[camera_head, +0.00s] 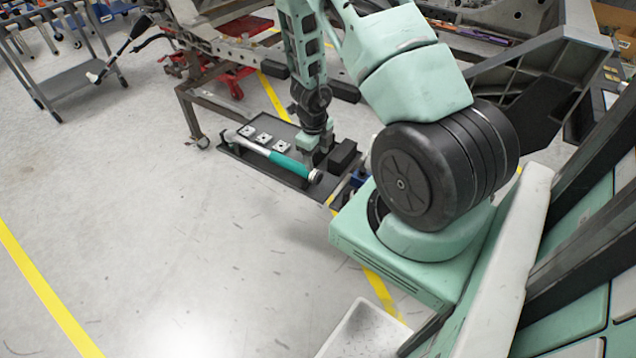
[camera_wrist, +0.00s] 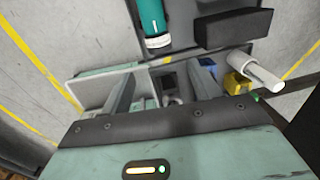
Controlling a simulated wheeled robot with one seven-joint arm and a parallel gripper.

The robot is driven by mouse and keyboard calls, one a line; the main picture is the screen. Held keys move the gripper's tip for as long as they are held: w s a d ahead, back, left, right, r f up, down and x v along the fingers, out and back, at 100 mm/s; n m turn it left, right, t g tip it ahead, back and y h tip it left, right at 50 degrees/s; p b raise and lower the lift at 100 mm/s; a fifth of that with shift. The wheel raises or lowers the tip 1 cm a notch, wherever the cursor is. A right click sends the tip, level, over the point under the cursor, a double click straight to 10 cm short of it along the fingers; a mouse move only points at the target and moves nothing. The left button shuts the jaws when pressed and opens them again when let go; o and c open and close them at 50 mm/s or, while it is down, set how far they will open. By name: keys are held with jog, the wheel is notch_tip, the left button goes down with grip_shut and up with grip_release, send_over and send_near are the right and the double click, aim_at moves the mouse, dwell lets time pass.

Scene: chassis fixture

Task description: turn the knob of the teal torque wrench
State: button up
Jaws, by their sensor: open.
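The torque wrench lies on a dark tray (camera_head: 262,172), its silver head at the left and its teal handle (camera_head: 290,163) towards the lower right. My gripper (camera_head: 312,157) is just behind the handle's end in the head view. In the wrist view the gripper (camera_wrist: 162,90) is open, its fingers apart, with no wrench between them.
A black block (camera_head: 344,154) stands on the tray right of my gripper; it also shows in the wrist view (camera_wrist: 233,28). Several small pale plates (camera_head: 264,137) lie behind the wrench. A grey cart (camera_head: 70,80) stands far left.

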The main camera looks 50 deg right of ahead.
aim_at(319, 174)
jog(key=f+b, duration=0.2)
jog(key=f, duration=0.1)
jog(key=f+b, duration=0.2)
jog(key=f, duration=0.1)
jog(key=d+f+b, duration=0.1)
jog(key=f+b, duration=0.1)
jog(key=f, duration=0.1)
jog(key=shift+f, duration=0.15)
jog(key=shift+c, duration=0.2)
jog(key=c, duration=0.9)
